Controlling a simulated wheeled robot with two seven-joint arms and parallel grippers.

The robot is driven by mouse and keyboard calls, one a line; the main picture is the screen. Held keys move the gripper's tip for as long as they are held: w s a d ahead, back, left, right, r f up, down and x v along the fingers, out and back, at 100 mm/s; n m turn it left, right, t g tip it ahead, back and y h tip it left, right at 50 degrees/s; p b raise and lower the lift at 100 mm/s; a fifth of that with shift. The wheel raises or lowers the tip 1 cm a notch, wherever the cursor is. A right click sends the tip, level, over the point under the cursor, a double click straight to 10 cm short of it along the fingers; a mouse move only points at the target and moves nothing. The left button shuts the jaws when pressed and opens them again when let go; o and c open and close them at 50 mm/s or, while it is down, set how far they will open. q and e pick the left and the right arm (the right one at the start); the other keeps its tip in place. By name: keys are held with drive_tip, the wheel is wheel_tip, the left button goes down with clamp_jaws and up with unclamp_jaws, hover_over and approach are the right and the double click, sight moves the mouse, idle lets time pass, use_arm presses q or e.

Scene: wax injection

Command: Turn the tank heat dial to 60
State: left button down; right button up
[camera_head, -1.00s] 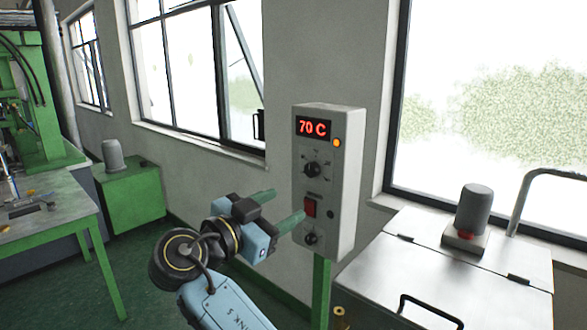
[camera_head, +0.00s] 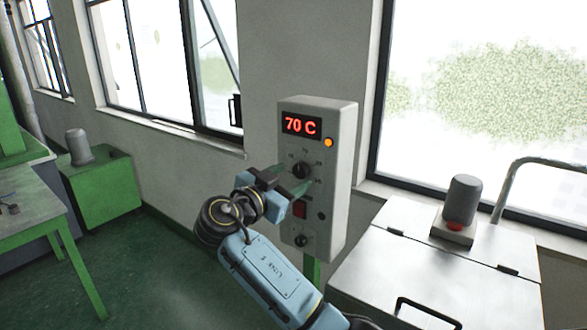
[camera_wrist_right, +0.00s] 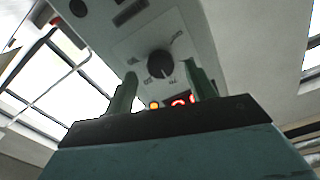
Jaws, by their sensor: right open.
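The control box (camera_head: 335,185) stands on a green post, its display (camera_head: 301,125) reading 70 C in red. Its upper black dial (camera_head: 301,170) is below the display; a lower dial (camera_head: 301,241) sits near the bottom, with a red switch (camera_head: 300,208) between them. My right gripper (camera_head: 290,180) is open in front of the box, its green fingers near the upper dial. In the right wrist view the upper dial (camera_wrist_right: 160,64) shows between and beyond the two fingers (camera_wrist_right: 163,90); contact is not visible. The left gripper is not in view.
A white metal tank (camera_head: 400,270) with a grey cylinder (camera_head: 461,200) on its lid stands right of the box. A green table (camera_head: 40,205) and green cabinet (camera_head: 105,185) are at the left. The floor between is open.

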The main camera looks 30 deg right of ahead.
drive_tip(key=shift+w+d+r, duration=0.1)
drive_tip(key=shift+w+d, duration=0.05)
drive_tip(key=shift+d, duration=0.35)
drive_tip(key=shift+w+d, duration=0.25)
drive_tip(key=shift+d, duration=0.15)
drive_tip(key=shift+c, duration=0.9)
drive_tip(key=c, duration=0.8)
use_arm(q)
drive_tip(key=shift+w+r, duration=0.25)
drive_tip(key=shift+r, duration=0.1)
use_arm(e)
drive_tip(key=shift+n, duration=0.3)
